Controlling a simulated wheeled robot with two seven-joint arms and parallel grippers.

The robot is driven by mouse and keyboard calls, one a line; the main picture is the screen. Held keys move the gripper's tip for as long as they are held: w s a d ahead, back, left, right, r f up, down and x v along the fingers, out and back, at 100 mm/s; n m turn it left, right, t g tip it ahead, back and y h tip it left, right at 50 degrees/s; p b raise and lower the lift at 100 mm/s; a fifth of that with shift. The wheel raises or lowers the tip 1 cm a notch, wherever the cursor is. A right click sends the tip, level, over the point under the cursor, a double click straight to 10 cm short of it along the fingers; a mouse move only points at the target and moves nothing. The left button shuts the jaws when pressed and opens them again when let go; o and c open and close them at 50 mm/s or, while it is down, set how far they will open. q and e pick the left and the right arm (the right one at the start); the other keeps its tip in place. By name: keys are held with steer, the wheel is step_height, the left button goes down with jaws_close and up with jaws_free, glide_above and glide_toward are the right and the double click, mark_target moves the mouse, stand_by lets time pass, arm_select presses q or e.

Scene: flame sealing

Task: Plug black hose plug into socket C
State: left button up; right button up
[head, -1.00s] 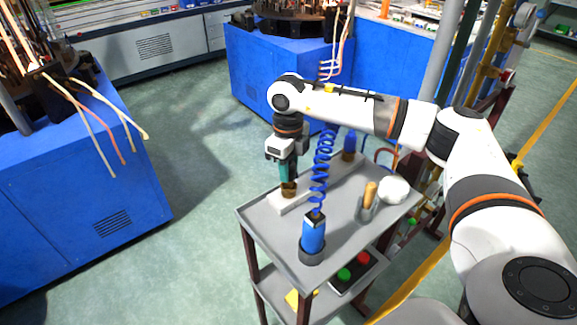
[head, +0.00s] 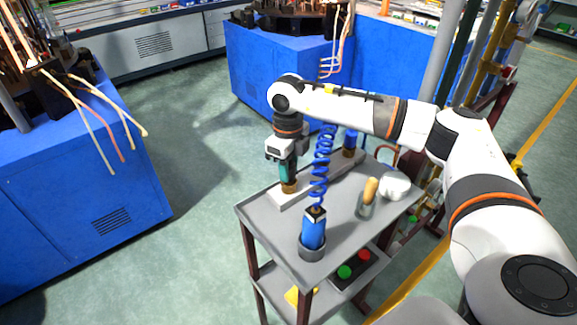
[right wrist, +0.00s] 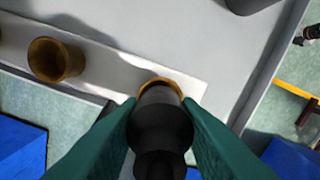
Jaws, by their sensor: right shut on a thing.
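My right gripper (head: 287,175) has teal fingers and points down over the near left end of a white bar (head: 277,199) on the cart. In the right wrist view the gripper (right wrist: 159,108) is shut on the black hose plug (right wrist: 160,132). A brass socket (right wrist: 161,83) shows as a ring around the plug's far end. The plug hides most of it, so I cannot tell how deep the plug sits. Another brass socket (right wrist: 55,60), open and empty, stands further along the bar. No socket letters are readable. My left gripper is not in view.
A blue tool (head: 313,232) with a coiled blue hose (head: 321,170) stands in a grey holder near the gripper. A wooden handle (head: 371,189) in a cup and a white round item (head: 395,185) stand at right. The grey cart top (head: 345,222) is clear around them.

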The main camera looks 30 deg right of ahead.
steer(key=shift+f, duration=0.2)
steer(key=o, duration=1.1)
steer(key=shift+r, duration=0.15)
steer(key=shift+r+p, duration=2.75)
steer(key=shift+r, duration=1.7)
steer(key=shift+f, duration=0.15)
